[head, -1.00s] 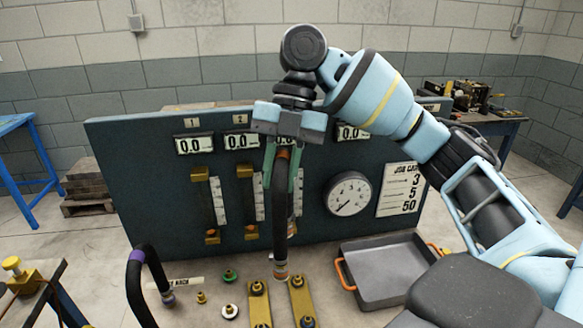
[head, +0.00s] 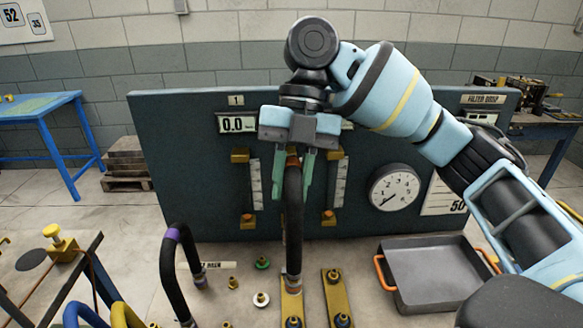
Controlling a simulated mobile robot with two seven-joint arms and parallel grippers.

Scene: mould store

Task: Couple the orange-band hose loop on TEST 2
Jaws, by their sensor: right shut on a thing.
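My right gripper (head: 288,182) is shut on a black hose loop (head: 293,215) with an orange-brown band at its top between the green fingers. The hose hangs upright in front of the dark panel (head: 200,150). Its lower end, with a grey collar (head: 292,283), is over the left of two brass bars (head: 291,308); I cannot tell whether it touches. The hose's other end is hidden. Station plate 1 (head: 236,100) shows; the plate for 2 is hidden behind my gripper. My left gripper is not in view.
A purple-band hose (head: 173,270) stands to the left. Loose fittings, one green (head: 262,262) and one white (head: 261,299), lie between it and the bars. The second brass bar (head: 333,298) is to the right. A grey tray (head: 435,270) with orange handles stands further right.

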